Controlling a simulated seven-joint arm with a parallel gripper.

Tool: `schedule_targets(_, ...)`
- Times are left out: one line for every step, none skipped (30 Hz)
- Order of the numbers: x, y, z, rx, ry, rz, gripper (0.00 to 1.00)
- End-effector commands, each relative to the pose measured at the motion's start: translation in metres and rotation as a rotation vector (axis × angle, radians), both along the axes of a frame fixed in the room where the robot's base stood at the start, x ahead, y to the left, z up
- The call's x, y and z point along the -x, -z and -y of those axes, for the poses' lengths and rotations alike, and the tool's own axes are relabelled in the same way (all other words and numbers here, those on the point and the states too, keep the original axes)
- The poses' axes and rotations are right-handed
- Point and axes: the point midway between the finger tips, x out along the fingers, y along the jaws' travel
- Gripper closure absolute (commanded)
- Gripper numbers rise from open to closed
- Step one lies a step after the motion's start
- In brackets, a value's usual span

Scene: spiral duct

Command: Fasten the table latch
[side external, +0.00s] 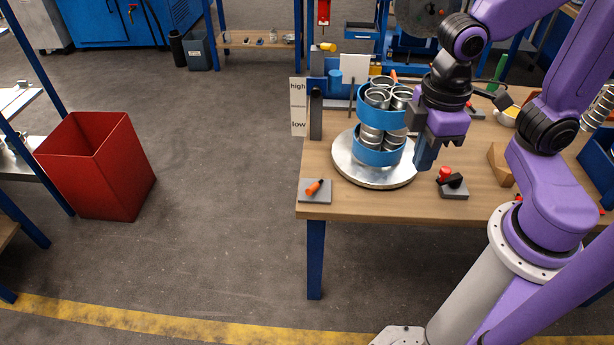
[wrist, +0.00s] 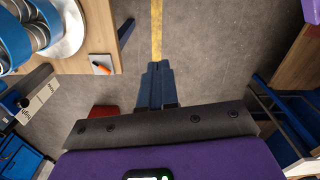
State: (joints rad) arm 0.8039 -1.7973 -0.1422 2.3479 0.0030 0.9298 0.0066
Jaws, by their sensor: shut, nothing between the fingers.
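Two small fixtures sit near the table's front edge, and I cannot tell which one is the table latch. One is a grey plate with an orange handle (side external: 315,189) at the front left corner; it also shows in the wrist view (wrist: 102,66). The other is a grey block with a red knob and a black lever (side external: 453,183), right of the round turntable (side external: 345,161). My gripper (side external: 424,164) is above the turntable's right edge, left of the red knob and apart from both fixtures. Its blue fingers (wrist: 156,68) are together and empty.
On the turntable stand metal duct pieces (side external: 376,98) held by blue bands (side external: 378,157). A dark upright post (side external: 316,115) and a high/low sign (side external: 298,107) stand behind left. A wooden block (side external: 500,165) lies to the right. A red bin (side external: 97,165) stands on the floor, left.

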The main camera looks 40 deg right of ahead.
Motion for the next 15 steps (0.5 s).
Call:
schedule_targets(-0.015,0.001,-0.009,0.007,0.032,-0.005,1.0)
schedule_targets(-0.023,0.001,-0.013,0.011,0.048,-0.008,1.0)
schedule_targets(-0.034,0.002,-0.019,0.014,0.072,-0.011,1.0)
schedule_targets(-0.042,0.003,-0.023,0.018,0.088,-0.014,1.0)
schedule_targets(-0.05,0.004,-0.026,0.021,0.106,-0.016,1.0)
schedule_targets(-0.061,0.005,-0.031,0.025,0.128,-0.02,1.0)
schedule_targets(-0.07,0.006,-0.035,0.027,0.145,-0.021,1.0)
schedule_targets(-0.078,0.008,-0.038,0.03,0.162,-0.025,1.0)
schedule_targets(-0.09,0.01,-0.042,0.033,0.184,-0.028,1.0)
schedule_targets(-0.098,0.012,-0.045,0.036,0.201,-0.03,1.0)
schedule_targets(-0.107,0.014,-0.047,0.039,0.218,-0.033,1.0)
schedule_targets(-0.119,0.017,-0.051,0.041,0.24,-0.036,1.0)
schedule_targets(-0.128,0.02,-0.053,0.043,0.258,-0.039,1.0)
schedule_targets(-0.136,0.022,-0.055,0.046,0.274,-0.042,1.0)
schedule_targets(-0.148,0.026,-0.057,0.049,0.298,-0.045,1.0)
